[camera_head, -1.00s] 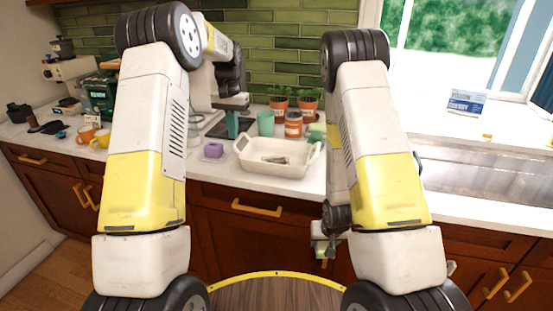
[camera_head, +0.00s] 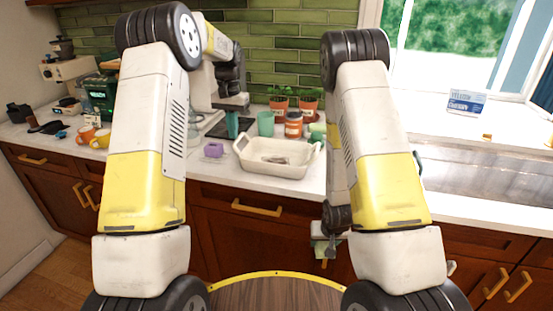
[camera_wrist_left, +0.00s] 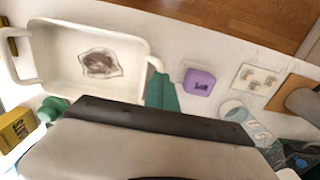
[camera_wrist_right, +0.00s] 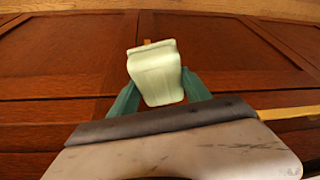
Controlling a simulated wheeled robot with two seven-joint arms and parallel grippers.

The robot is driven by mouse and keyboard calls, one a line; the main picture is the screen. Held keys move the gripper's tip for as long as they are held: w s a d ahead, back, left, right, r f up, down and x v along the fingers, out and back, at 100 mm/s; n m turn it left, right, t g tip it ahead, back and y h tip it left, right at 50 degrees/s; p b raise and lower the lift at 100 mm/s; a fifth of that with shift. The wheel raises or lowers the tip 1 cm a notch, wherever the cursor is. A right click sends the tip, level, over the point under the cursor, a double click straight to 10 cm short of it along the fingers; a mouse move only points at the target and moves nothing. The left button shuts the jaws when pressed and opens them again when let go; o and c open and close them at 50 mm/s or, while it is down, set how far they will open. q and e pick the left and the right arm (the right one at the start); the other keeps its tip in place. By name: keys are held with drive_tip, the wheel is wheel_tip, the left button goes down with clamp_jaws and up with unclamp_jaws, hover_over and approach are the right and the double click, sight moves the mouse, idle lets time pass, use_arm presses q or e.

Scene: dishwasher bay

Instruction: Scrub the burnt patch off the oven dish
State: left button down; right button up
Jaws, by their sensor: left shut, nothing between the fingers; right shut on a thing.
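The white oven dish (camera_head: 245,166) stands on the counter; it also shows in the left wrist view (camera_wrist_left: 38,82). A brown burnt patch (camera_head: 275,160) lies on its floor, clear in the left wrist view (camera_wrist_left: 100,63). My left gripper (camera_head: 232,128) is shut and empty, above the counter just left of and behind the dish; its teal fingers (camera_wrist_left: 160,92) show together beside the dish wall. My right gripper (camera_head: 321,246) is low in front of the cabinets, below the counter edge. It is shut on a pale green block (camera_wrist_right: 157,72), possibly a sponge.
A purple block (camera_head: 214,150) lies left of the dish. A teal cup (camera_head: 265,123), an orange-brown jar (camera_head: 293,125) and potted plants (camera_head: 309,100) stand behind it. Orange and yellow mugs (camera_head: 100,140) are far left. The sink (camera_head: 480,172) is at right.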

use_arm(q)
drive_tip(key=shift+f, duration=0.9)
idle(0.3)
drive_tip(key=shift+r, duration=0.1)
drive_tip(key=shift+r, duration=3)
